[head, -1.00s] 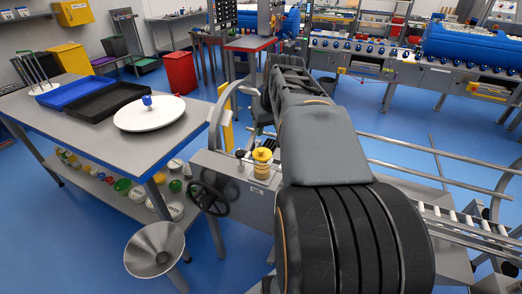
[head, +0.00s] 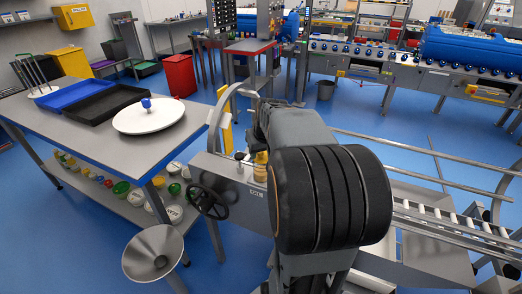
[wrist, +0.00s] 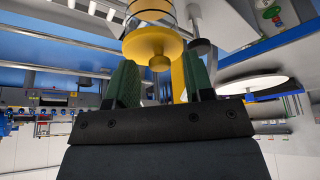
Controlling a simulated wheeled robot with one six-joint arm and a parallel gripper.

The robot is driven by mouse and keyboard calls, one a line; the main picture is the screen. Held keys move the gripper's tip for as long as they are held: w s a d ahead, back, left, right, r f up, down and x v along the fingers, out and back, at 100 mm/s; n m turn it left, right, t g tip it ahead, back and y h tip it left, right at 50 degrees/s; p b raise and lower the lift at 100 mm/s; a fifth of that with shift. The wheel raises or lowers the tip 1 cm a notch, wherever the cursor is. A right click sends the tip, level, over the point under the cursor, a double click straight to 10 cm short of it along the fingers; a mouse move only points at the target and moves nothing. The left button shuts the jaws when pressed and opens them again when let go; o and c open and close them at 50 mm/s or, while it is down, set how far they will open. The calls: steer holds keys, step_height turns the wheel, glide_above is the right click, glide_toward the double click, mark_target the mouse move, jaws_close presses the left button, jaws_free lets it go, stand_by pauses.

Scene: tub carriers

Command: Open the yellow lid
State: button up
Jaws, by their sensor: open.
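The yellow lid (wrist: 152,43) is a round disc with a small knob (wrist: 159,63) on a clear cylinder, filling the upper middle of the wrist view. In the head view the yellow lid (head: 261,158) shows only in part on the grey machine, largely covered by my arm. My gripper (wrist: 160,75) is open, with its two green fingers apart. The knob appears between the fingertips in the wrist view; I cannot tell the depth gap, and I see no contact. My fingers are hidden in the head view.
The grey machine (head: 230,171) has a black handwheel (head: 208,201) on its front and a dark-knobbed lever beside the lid. A steel funnel (head: 153,252) stands to the left. A table (head: 110,140) with trays and a white disc (head: 148,116) is farther left. Rails run to the right.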

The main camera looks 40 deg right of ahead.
mark_target(265, 153)
steer(key=shift+c, duration=0.3)
jaws_close()
steer(key=shift+r, duration=0.15)
steer(key=y+p, duration=0.1)
steer(key=p, duration=0.1)
steer(key=d+r+g+y+p, duration=0.1)
steer(key=p, duration=0.1)
steer(key=shift+w+r+p, duration=0.2)
steer(key=shift+p, duration=0.2)
steer(key=y+p, duration=0.1)
steer(key=p, duration=0.1)
steer(key=d+g+y+p, duration=0.1)
steer(key=p, duration=0.1)
steer(key=w+r+y+p, duration=0.1)
steer(key=p, duration=0.1)
steer(key=shift+d+m+g, duration=0.25)
steer(key=shift+m+g, duration=0.15)
steer(key=shift+w+d+f+m+g+y+p, duration=0.3)
steer(key=shift+d+g+y+p, duration=0.4)
steer(key=shift+y+p, duration=0.6)
steer(key=shift+w+d+f+m+g+y+p, duration=0.15)
steer(key=shift+w+d+g+y+p, duration=0.5)
steer(key=shift+y+p, duration=0.7)
steer(key=shift+w+d+f+m+g+y+p, duration=0.2)
steer(key=shift+d+g+y+p, duration=0.55)
steer(key=shift+y, duration=0.8)
steer(key=shift+d+r, duration=0.1)
